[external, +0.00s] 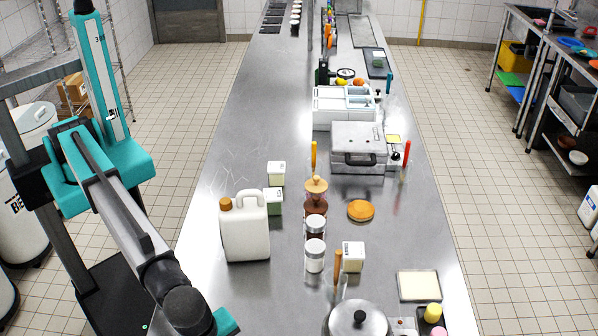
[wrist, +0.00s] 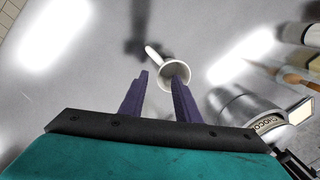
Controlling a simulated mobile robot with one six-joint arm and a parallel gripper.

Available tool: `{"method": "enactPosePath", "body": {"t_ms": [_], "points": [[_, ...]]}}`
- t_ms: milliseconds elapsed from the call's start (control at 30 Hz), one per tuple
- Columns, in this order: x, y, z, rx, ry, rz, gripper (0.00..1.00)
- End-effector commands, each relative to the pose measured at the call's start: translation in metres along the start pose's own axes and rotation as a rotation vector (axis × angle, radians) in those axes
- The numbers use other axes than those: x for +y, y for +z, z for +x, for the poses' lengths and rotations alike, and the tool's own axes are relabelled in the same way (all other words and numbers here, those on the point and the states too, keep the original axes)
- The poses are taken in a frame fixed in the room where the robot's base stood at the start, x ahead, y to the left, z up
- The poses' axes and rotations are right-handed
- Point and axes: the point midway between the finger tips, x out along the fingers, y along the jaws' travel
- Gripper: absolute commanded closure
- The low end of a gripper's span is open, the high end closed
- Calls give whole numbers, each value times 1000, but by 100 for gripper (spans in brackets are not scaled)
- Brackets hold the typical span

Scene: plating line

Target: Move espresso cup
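A small white espresso cup (wrist: 176,72) with a pale handle pointing to the upper left stands on the steel counter in the wrist view. My gripper (wrist: 161,79) is open, with its two dark purple fingers apart and nothing held between them. The cup shows just past the fingertips, nearer the right finger, whose tip overlaps its lower edge. I cannot tell whether they touch. In the external view the end of my arm is at the bottom edge, and neither the fingers nor this cup can be made out there.
In the external view a white jug (external: 245,232), shakers (external: 315,255) and a lidded pot (external: 358,322) stand on the steel counter (external: 235,130).

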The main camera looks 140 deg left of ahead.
Motion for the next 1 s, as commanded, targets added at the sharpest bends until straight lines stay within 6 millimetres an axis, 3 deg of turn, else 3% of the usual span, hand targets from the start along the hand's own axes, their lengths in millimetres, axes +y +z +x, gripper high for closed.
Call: {"method": "enactPosePath", "body": {"t_ms": [400, 833, 1000], "points": [[0, 0, 41, -1, 0, 0, 70], [0, 0, 46, 0, 0, 0, 70], [0, 0, 46, 0, 0, 0, 99]]}}
